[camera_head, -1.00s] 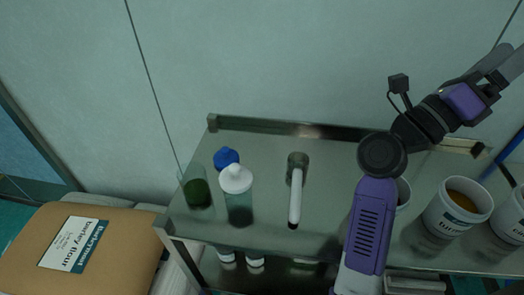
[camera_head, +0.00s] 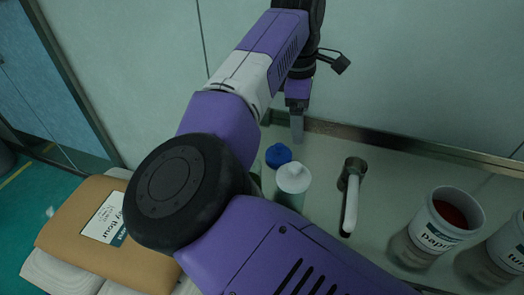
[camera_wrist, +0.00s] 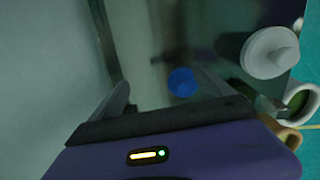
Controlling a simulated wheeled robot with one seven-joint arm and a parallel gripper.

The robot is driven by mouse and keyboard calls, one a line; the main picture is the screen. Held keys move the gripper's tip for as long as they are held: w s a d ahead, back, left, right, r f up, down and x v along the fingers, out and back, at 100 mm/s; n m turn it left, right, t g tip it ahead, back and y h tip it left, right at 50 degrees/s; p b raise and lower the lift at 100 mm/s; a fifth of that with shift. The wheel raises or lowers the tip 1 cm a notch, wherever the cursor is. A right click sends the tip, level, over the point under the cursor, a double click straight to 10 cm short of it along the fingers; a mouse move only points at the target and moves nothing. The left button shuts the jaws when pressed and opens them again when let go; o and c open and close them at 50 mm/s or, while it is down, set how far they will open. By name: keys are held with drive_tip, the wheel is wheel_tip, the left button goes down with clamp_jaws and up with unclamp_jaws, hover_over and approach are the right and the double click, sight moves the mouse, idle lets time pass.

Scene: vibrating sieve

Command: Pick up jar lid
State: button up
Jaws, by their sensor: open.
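A blue knobbed lid-like piece (camera_head: 278,155) is at the back of the metal tabletop. A white knobbed lid (camera_head: 293,177) sits on a jar just in front of it; I cannot tell which one the task names. In the wrist view the blue piece (camera_wrist: 182,82) shows between the fingers, nearer the right one, and the white lid (camera_wrist: 270,50) is off to the right. My gripper (camera_head: 297,125) is open and empty, pointing down behind and above the blue piece, apart from it. My arm hides part of the table's left side.
A white-handled tool (camera_head: 351,205) lies right of the jar. A paprika tub (camera_head: 425,243) and another labelled tub (camera_head: 500,255) stand farther right. An open container with green contents (camera_wrist: 300,100) is beside the white-lidded jar. A raised rail (camera_head: 400,143) runs along the back.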

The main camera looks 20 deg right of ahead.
sight(280, 145)
drive_tip(key=shift+m+g+y, duration=0.3)
drive_tip(key=shift+m+y, duration=0.4)
drive_tip(key=shift+y, duration=0.1)
drive_tip(key=a, duration=0.4)
drive_tip(key=shift+s+a+f, duration=0.25)
drive_tip(key=shift+a+f, duration=0.05)
drive_tip(key=shift+f, duration=0.1)
drive_tip(key=shift+s+a+f, duration=0.1)
drive_tip(key=shift+s+a, duration=0.1)
drive_tip(key=shift+w+f+p, duration=0.15)
drive_tip(key=shift+f+p, duration=0.3)
drive_tip(key=shift+f, duration=1.5)
drive_tip(key=shift+w+f+p, duration=0.1)
drive_tip(key=shift+f+p, duration=0.3)
drive_tip(key=shift+f, duration=1.5)
drive_tip(key=c, duration=1.4)
drive_tip(key=shift+r, duration=0.15)
